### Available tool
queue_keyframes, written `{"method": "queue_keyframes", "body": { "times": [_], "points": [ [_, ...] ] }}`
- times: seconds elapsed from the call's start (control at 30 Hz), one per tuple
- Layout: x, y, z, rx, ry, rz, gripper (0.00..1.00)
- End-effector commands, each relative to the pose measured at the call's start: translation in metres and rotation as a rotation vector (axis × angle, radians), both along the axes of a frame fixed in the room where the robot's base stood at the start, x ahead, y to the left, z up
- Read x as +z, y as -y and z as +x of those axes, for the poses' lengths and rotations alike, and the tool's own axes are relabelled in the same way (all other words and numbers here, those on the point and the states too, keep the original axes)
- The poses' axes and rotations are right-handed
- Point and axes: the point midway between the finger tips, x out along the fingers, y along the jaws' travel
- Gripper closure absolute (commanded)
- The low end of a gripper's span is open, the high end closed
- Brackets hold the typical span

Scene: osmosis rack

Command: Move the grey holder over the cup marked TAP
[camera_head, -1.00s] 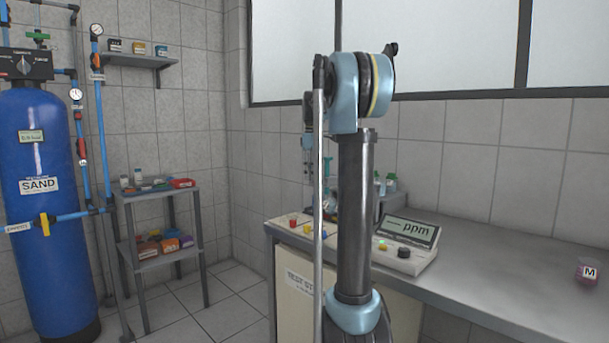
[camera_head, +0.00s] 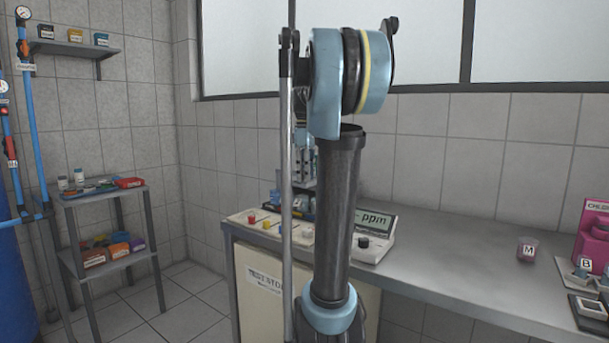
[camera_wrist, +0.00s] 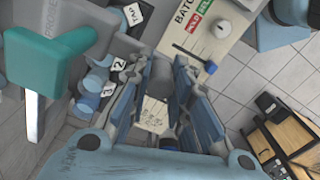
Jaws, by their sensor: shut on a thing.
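In the wrist view, the grey holder (camera_wrist: 92,30) runs from the upper left to my gripper (camera_wrist: 160,64), which is shut on its near end. A teal probe (camera_wrist: 48,52) with a pale tip hangs from the holder at the left. The cup marked TAP (camera_wrist: 132,14) shows at the top, partly covered by the holder. Cups marked 2 (camera_wrist: 118,64) and 3 (camera_wrist: 107,88) are lower, between the probe and my gripper. The probe appears left of the TAP cup.
A ppm meter (camera_head: 376,236) stands on the bench (camera_head: 445,262). A cup marked M (camera_head: 527,249) and a pink device (camera_head: 593,235) are to its right, with bare bench between. A small shelf stand (camera_head: 105,192) is at the left.

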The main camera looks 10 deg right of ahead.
Motion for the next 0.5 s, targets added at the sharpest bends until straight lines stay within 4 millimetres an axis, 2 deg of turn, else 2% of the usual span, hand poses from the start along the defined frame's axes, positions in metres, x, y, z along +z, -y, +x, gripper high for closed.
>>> {"method": "queue_keyframes", "body": {
  "times": [0.23, 0.27, 0.33, 0.37, 0.5],
  "points": [
    [0.0004, 0.0022, -0.0009, -0.002, -0.002, -0.005, 1.00],
    [0.0004, 0.0021, -0.0010, -0.002, -0.002, -0.005, 0.79],
    [0.0004, 0.0020, -0.0010, -0.002, -0.002, -0.005, 0.63],
    [0.0003, 0.0018, -0.0010, -0.002, -0.002, -0.005, 0.59],
    [0.0002, 0.0002, -0.0006, 0.000, -0.002, -0.003, 0.59]
  ]
}}
